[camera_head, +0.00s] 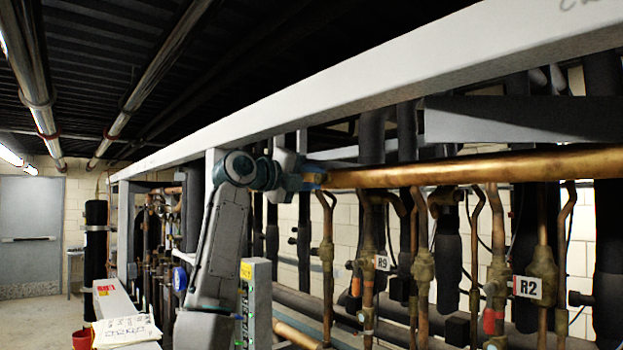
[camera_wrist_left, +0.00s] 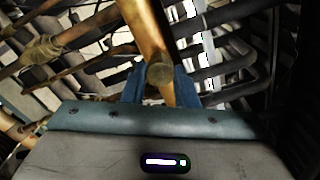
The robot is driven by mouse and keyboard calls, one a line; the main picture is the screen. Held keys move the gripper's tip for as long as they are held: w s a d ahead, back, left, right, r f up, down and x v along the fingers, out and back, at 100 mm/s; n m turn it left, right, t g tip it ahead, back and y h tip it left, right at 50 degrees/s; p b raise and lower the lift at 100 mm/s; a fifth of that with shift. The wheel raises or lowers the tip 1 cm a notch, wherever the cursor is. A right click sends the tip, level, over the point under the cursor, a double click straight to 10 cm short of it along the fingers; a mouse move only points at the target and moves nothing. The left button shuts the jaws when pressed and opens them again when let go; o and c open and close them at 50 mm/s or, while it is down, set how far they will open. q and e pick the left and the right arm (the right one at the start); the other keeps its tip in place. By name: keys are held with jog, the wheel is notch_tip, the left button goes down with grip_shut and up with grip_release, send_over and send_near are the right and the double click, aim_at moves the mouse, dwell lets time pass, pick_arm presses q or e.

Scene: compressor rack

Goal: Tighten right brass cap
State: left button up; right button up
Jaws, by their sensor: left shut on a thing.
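The thick copper pipe (camera_head: 450,172) runs across the rack below the white beam and ends at my left gripper (camera_head: 314,178). In the left wrist view a round brass cap (camera_wrist_left: 160,74) faces the camera at the near end of this pipe (camera_wrist_left: 148,28). The blue fingers of my left gripper (camera_wrist_left: 160,88) lie on both sides of the cap and are shut on it. In the head view the gripper hides most of the cap. My right gripper is in neither view.
A white beam (camera_head: 380,85) runs above the pipe. Several thin copper pipes with valves hang below it, with tags R9 (camera_head: 382,262) and R2 (camera_head: 527,287). Papers (camera_head: 126,331) lie on a surface at lower left. A grey door (camera_head: 29,235) stands far left.

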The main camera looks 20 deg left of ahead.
pick_arm(q)
jog(key=shift+s+r, duration=0.1)
jog(key=shift+r, duration=0.15)
jog(key=o, duration=1)
jog(key=shift+w+d+f, duration=0.15)
jog(key=shift+w+f, duration=0.05)
jog(key=shift+s+a+f+b, duration=0.15)
jog(key=shift+s+a+b, duration=0.2)
jog(key=shift+b, duration=0.15)
jog(key=b+v, duration=0.5)
jog(key=v, duration=0.4)
jog(key=shift+s+a+b, duration=0.15)
jog(key=shift+s+b, duration=0.15)
jog(key=shift+s, duration=0.1)
